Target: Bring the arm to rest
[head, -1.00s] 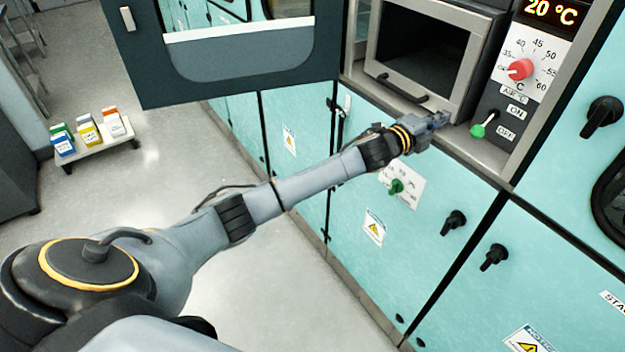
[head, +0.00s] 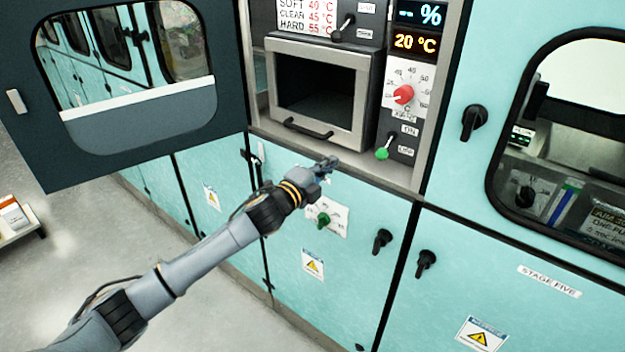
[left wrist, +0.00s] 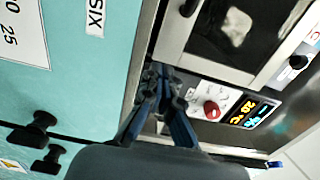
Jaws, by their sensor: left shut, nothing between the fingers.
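My left arm (head: 220,240) reaches in from the lower left in the head view. My left gripper (head: 330,163) is at the front edge of the oven bay, below the small oven and left of the green lever. In the left wrist view its dark blue fingers (left wrist: 158,78) come together at the tips, with nothing between them. Whether the fingertips touch the sill cannot be told. My right gripper is not in view.
The small oven (head: 360,133) has a dark window and a black handle. The red dial (head: 403,94) and green lever (head: 382,154) are to its right. A dark windowed door (head: 110,150) stands open at left. Teal cabinets (head: 350,270) carry black knobs. Bare floor (head: 220,310) lies below.

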